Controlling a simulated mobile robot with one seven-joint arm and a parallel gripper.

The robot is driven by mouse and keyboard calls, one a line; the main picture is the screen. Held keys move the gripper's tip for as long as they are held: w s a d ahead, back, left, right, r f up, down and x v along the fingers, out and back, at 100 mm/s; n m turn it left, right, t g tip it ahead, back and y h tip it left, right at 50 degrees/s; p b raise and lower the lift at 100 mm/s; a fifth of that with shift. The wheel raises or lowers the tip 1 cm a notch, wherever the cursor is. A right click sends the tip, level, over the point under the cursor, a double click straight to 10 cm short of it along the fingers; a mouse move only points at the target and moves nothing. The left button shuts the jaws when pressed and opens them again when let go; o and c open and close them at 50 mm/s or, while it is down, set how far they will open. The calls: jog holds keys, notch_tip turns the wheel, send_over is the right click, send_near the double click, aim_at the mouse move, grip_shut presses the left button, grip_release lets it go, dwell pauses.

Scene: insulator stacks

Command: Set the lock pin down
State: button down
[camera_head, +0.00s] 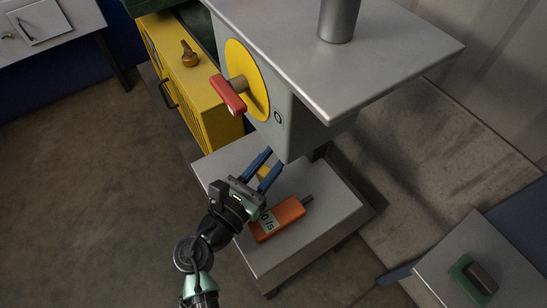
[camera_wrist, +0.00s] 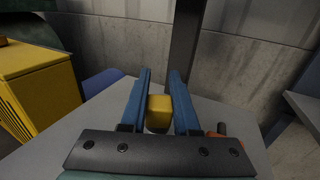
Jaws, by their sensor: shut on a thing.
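My gripper (camera_head: 269,162) is over the low grey platform (camera_head: 333,216), below the grey box with the yellow disc. Its two blue fingers are shut on a small yellow block, which I take to be the lock pin (camera_wrist: 159,104). In the wrist view the pin sits between the fingers, with a paler part under it. In the head view only a bit of the pin (camera_head: 264,173) shows between the fingers. I cannot tell whether it touches the platform.
A red lever (camera_head: 228,94) sticks out from the yellow disc (camera_head: 247,66). A yellow cabinet (camera_head: 207,91) stands at left. A grey table (camera_head: 457,252) is at lower right.

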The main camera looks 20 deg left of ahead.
jog(key=c, duration=0.7)
grip_release()
jog(key=shift+o, duration=0.2)
jog(key=shift+r, duration=0.2)
jog(key=v, duration=1.2)
jog(key=shift+f, duration=0.1)
jog(key=shift+p, duration=0.3)
